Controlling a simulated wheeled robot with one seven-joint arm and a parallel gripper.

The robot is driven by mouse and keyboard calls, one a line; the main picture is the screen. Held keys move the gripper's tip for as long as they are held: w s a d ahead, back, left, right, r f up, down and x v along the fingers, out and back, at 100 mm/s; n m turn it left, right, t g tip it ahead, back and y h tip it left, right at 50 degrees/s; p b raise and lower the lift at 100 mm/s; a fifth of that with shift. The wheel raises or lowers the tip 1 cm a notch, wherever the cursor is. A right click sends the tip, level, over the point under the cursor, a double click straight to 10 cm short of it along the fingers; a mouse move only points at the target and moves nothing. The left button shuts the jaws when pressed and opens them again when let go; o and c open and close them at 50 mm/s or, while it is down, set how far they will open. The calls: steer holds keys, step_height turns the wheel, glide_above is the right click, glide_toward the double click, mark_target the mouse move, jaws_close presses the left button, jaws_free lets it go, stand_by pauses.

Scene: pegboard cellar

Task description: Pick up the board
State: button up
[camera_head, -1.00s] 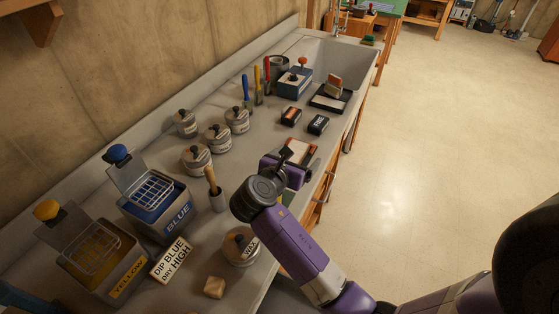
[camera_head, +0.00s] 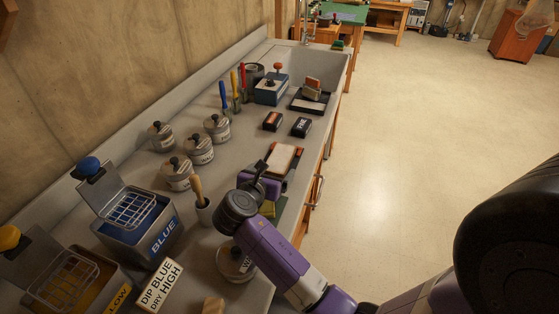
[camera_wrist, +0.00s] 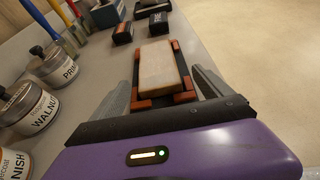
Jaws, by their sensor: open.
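The board (camera_head: 284,157) is a pale, flat rectangular piece lying on a dark rack with orange-red corner pads, near the front edge of the bench. In the wrist view the board (camera_wrist: 157,68) lies lengthwise ahead of me on this rack (camera_wrist: 142,104). My gripper (camera_wrist: 163,84) is open, with one grey finger to the left of the rack and one to the right. Nothing is held. In the head view my gripper (camera_head: 264,181) is at the near end of the rack, and my wrist hides part of the bench there.
Labelled tins (camera_head: 199,149) stand left of the board. Two small dark boxes (camera_head: 301,127) lie beyond it. Blue and yellow dip tanks (camera_head: 140,225) and a sign (camera_head: 160,286) are at the near left. A sink (camera_head: 322,65) is at the far end.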

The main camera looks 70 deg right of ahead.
mark_target(276, 165)
steer(key=shift+w+x, duration=0.2)
steer(key=shift+x, duration=1.75)
steer(key=c, duration=1.5)
steer(key=shift+r, duration=0.1)
steer(key=shift+c, duration=0.2)
